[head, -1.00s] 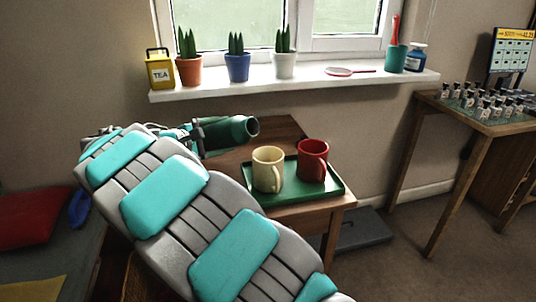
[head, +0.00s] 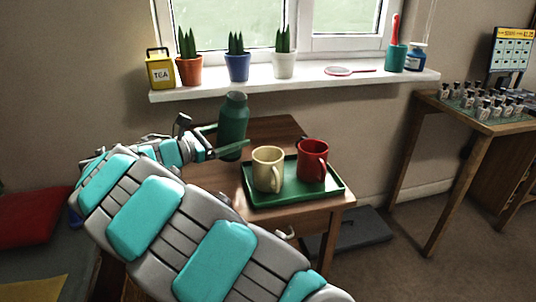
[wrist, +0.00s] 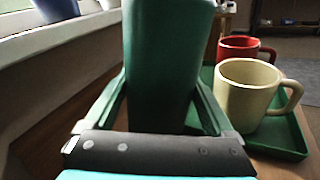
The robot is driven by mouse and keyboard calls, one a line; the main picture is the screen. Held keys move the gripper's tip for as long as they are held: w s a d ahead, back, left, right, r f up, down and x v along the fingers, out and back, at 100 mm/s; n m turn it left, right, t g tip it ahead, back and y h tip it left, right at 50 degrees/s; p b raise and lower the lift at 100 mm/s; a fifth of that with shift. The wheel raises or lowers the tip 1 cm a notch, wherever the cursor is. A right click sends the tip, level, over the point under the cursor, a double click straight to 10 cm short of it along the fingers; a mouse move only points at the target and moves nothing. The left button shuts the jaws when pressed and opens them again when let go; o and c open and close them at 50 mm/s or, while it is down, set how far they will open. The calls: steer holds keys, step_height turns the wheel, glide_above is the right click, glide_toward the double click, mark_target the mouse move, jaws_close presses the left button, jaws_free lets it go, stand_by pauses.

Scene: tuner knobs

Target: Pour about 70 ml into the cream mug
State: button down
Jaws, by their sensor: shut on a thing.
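The cream mug (head: 267,170) stands upright on the green tray (head: 300,195), left of the red mug (head: 312,161). A dark green bottle (head: 232,128) stands upright left of and behind the cream mug, apart from it. My gripper (head: 228,146) is shut on the bottle. In the wrist view the green bottle (wrist: 167,60) is between my gripper's fingers, and the cream mug (wrist: 245,95) is to its right with the red mug (wrist: 240,46) behind. The inside of the cream mug is too dark to tell its level. Whether the bottle touches the table cannot be told.
The wooden table (head: 272,127) is bare behind the tray. A desk with several small bottles (head: 485,104) stands at the right.

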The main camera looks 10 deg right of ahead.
steer(key=shift+d+r+n, duration=0.1)
steer(key=shift+r+n, duration=0.3)
steer(key=shift+s+d+f+n+h, duration=0.15)
steer(key=shift+n+h, duration=0.25)
steer(key=shift+n, duration=0.6)
stand_by(1.7)
